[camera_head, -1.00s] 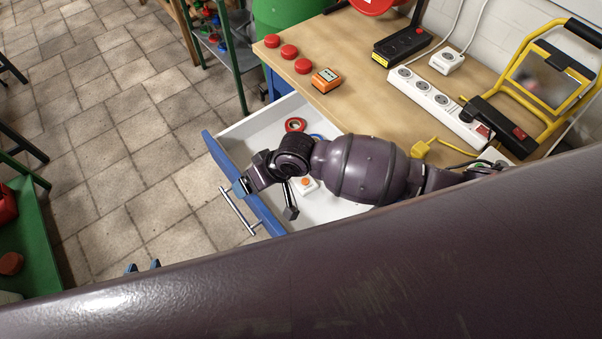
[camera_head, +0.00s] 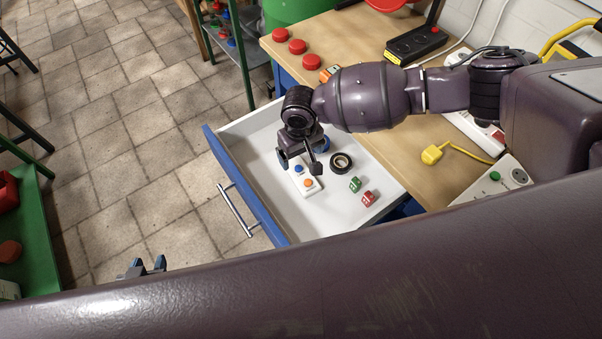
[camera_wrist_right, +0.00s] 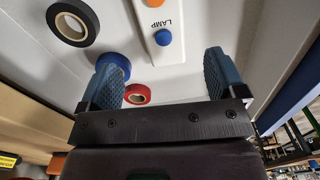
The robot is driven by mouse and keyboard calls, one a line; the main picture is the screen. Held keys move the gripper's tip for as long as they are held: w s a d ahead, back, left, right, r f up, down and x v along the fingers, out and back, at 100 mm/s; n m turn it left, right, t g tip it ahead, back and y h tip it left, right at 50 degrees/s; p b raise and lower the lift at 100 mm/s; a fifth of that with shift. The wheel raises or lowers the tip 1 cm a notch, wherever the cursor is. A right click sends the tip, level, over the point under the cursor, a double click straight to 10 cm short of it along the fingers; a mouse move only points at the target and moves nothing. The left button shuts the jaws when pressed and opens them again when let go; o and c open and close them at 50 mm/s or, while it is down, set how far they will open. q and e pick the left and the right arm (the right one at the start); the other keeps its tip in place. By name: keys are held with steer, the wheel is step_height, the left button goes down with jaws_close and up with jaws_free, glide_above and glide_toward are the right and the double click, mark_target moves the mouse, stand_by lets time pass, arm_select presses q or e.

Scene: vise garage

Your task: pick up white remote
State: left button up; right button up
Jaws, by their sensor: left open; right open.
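The white remote (camera_head: 309,190), with a blue and an orange button, lies in the open drawer (camera_head: 235,136). In the right wrist view the remote (camera_wrist_right: 152,37) shows its blue button and the word LAMP. My right gripper (camera_head: 299,165) is open above the remote's far end. In its wrist view the remote is ahead, between the open fingers (camera_wrist_right: 163,68), with nothing held. My gripper partly covers the remote in the head view. My left gripper (camera_head: 143,267) is open, low at the left, away from the drawer, and partly hidden by my own body.
Black tape (camera_head: 333,168), blue tape (camera_wrist_right: 113,65) and red tape (camera_wrist_right: 137,95) lie near the remote.

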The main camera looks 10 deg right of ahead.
mark_target(301, 172)
step_height(301, 172, down, 2)
steer(key=shift+f, duration=0.25)
steer(key=shift+s+a+f+b, duration=0.1)
steer(key=shift+s+f+b, duration=0.15)
steer(key=shift+f, duration=1.1)
steer(key=shift+s+f+b, duration=0.1)
steer(key=shift+f+b, duration=0.2)
steer(key=shift+f, duration=1)
steer(key=c, duration=1.1)
steer(key=shift+o, duration=0.2)
steer(key=shift+r, duration=0.1)
steer(key=shift+r, duration=0.1)
